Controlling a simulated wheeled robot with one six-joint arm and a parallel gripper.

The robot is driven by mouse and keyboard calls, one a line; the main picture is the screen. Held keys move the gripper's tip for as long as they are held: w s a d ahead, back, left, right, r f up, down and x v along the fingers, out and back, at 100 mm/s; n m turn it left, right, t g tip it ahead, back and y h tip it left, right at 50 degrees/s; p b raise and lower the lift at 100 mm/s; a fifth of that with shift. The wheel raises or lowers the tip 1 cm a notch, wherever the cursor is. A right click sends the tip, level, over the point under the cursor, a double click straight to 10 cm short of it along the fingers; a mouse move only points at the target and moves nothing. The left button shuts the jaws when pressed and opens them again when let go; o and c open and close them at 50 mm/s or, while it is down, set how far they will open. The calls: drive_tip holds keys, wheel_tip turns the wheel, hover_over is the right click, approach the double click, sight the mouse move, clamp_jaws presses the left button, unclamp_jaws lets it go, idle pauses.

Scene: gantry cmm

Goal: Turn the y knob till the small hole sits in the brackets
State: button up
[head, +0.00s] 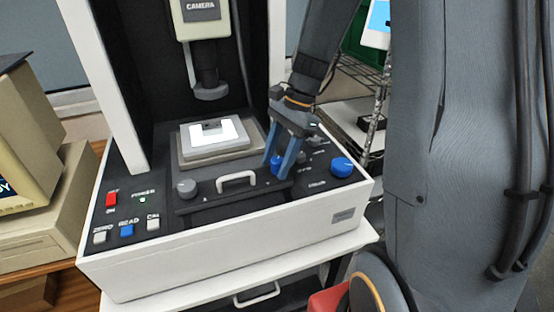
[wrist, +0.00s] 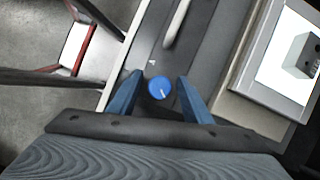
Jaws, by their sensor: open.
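A small blue knob (head: 277,161) sits on the dark front panel. In the wrist view the same knob (wrist: 161,88) shows a pale pointer line and a small mark beside it, too small to read surely. My gripper (head: 277,173) is open, with one blue finger on each side of this knob; I cannot tell whether they touch it. A grey block (wrist: 305,56) with dark holes lies on the lit stage plate (wrist: 276,70). It looks small on the plate in the head view (head: 211,127). The brackets are not visible; only a sliver of the monitor screen (head: 5,188) shows.
A grey knob (head: 187,188), a white handle (head: 236,180) and a large blue knob (head: 342,166) are on the same panel. A red switch (head: 111,199) and several buttons are at left. The camera unit (head: 208,80) hangs above the stage.

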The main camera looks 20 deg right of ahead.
drive_tip(key=c, duration=1.1)
drive_tip(key=shift+o, duration=0.2)
drive_tip(key=shift+n, duration=0.3)
drive_tip(key=n+g+p, duration=0.1)
drive_tip(key=n, duration=0.1)
drive_tip(key=n+p, duration=0.2)
drive_tip(key=shift+r+n+g+h, duration=0.1)
drive_tip(key=shift+n+g+h, duration=0.2)
drive_tip(key=shift+g+h, duration=0.1)
drive_tip(key=n+h+p, duration=0.1)
drive_tip(key=n, duration=0.2)
drive_tip(key=n+g+h+p, duration=0.1)
drive_tip(key=n, duration=0.2)
drive_tip(key=shift+n, duration=0.4)
drive_tip(key=o, duration=1.1)
drive_tip(key=shift+c, duration=0.2)
